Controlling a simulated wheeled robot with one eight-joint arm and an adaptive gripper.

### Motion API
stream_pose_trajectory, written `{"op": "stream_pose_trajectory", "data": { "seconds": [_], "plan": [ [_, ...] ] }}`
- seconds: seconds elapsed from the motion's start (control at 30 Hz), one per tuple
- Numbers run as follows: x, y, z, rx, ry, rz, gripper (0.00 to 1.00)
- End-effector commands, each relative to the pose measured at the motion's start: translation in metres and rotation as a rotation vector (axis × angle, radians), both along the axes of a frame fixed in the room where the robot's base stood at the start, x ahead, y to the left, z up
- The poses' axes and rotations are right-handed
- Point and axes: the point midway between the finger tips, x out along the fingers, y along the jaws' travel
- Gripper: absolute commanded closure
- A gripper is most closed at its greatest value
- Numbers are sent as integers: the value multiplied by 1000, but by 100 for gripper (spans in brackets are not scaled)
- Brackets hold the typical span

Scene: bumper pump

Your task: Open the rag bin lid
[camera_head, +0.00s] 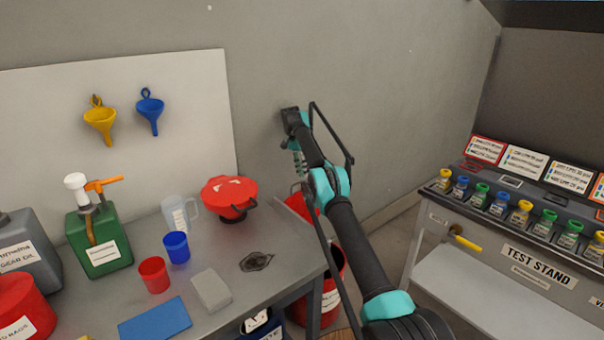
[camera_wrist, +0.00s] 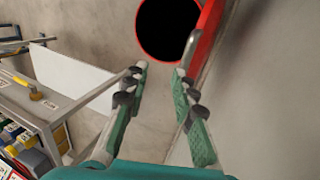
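The red bin (camera_head: 331,302) stands on the floor beside the bench, partly behind my arm, its label unreadable. Its round mouth is dark and uncovered. Its red lid (camera_head: 305,203) stands raised at the back of the mouth, partly hidden by my arm. In the wrist view, the bin's thin red rim (camera_wrist: 138,40) circles a black opening, and the lid (camera_wrist: 207,42) shows nearly edge-on at the right. My gripper (camera_head: 298,165) points down near the lid. Its fingers (camera_wrist: 163,75) are apart with nothing between them. The right fingertip is close to the lid; contact is unclear.
The bench (camera_head: 280,272) at left holds a red can (camera_head: 22,312) with a partly visible label ending in "RAGS", a green jug (camera_head: 100,240), cups and a red-topped item (camera_head: 230,193). The test stand (camera_head: 530,262) stands at right. A wall rises behind my gripper.

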Motion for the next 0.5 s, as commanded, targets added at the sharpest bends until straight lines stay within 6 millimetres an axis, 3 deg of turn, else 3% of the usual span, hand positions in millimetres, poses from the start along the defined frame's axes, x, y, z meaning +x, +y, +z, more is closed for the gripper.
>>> {"op": "stream_pose_trajectory", "data": {
  "seconds": [0.03, 0.17, 0.33, 0.5],
  "plan": [
    [2, 0, 1, 11, -4, 15, 84],
    [13, 3, 1, 89, -38, 144, 100],
    [32, 11, 4, 248, -147, 463, 100],
    [38, 17, 12, 351, -299, 806, 100]
  ]
}}
